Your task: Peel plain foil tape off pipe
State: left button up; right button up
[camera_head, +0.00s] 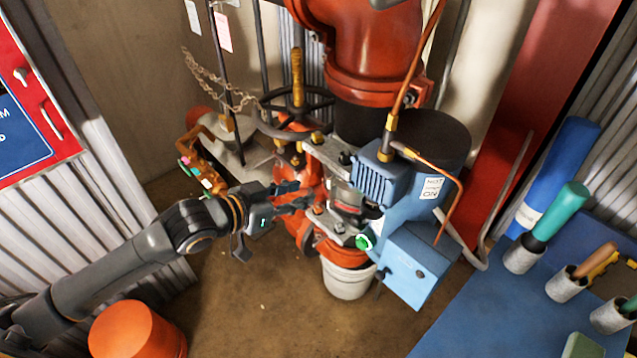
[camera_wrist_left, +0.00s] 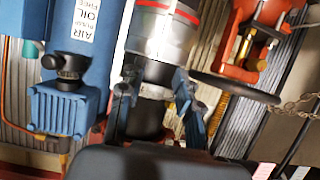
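A silvery foil-like wrap with red bands (camera_wrist_left: 158,40) surrounds the vertical pipe in the left wrist view. In the head view, a silvery pipe section (camera_head: 346,196) shows between flanges, partly hidden by pipework. I cannot make out a separate tape edge. My left gripper (camera_head: 300,195) reaches in from the left, close to the pipe. In the left wrist view its fingers (camera_wrist_left: 154,88) are spread apart, with a dark part of the pipe (camera_wrist_left: 146,118) visible between them. Nothing is visibly gripped, and contact is unclear. My right gripper is not in view.
A blue compressor unit (camera_head: 415,255) stands right of the pipe. An orange valve with a dark handwheel (camera_head: 297,103) and chain (camera_head: 222,80) is behind. A white bucket (camera_head: 347,282) sits below. A blue bench (camera_head: 480,310) with tool holders is at right.

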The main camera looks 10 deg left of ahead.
aim_at(328, 185)
pick_arm(q)
jog(key=x, duration=0.7)
jog(key=shift+w+p, duration=0.1)
jog(key=shift+p, duration=0.2)
jog(key=shift+w+d+f, duration=0.15)
jog(key=shift+w, duration=0.2)
grip_shut()
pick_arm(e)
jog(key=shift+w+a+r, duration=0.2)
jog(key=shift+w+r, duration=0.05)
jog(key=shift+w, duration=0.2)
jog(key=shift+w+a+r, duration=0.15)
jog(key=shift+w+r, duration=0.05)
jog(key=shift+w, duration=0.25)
pick_arm(q)
jog(key=shift+s+f, duration=0.1)
jog(key=shift+s, duration=0.05)
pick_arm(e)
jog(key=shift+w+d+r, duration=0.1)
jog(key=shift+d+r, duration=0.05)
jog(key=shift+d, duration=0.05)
